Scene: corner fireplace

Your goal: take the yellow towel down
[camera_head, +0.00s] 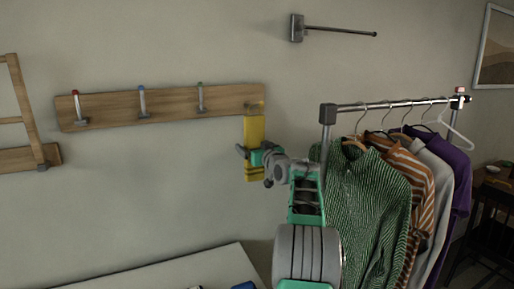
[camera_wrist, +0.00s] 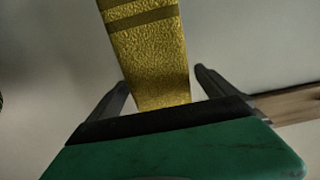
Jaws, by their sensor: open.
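The yellow towel (camera_head: 254,129) hangs at the right end of a wooden peg board (camera_head: 170,106) on the wall. My gripper (camera_head: 246,152) is at the towel's middle in the head view, and my wrist hides part of the cloth. In the wrist view the towel (camera_wrist: 155,62), with darker bands, lies between the two spread fingers of my gripper (camera_wrist: 165,85). Gaps show between the cloth and the fingers, so the gripper is open around the towel. The peg holding the towel is hidden behind it.
Three empty pegs with red (camera_head: 77,105), blue (camera_head: 142,100) and green tips line the board. A clothes rack (camera_head: 385,105) with several garments stands close to the right of my arm. A metal rod (camera_head: 340,31) juts from the wall above. A pale surface (camera_head: 190,270) lies below.

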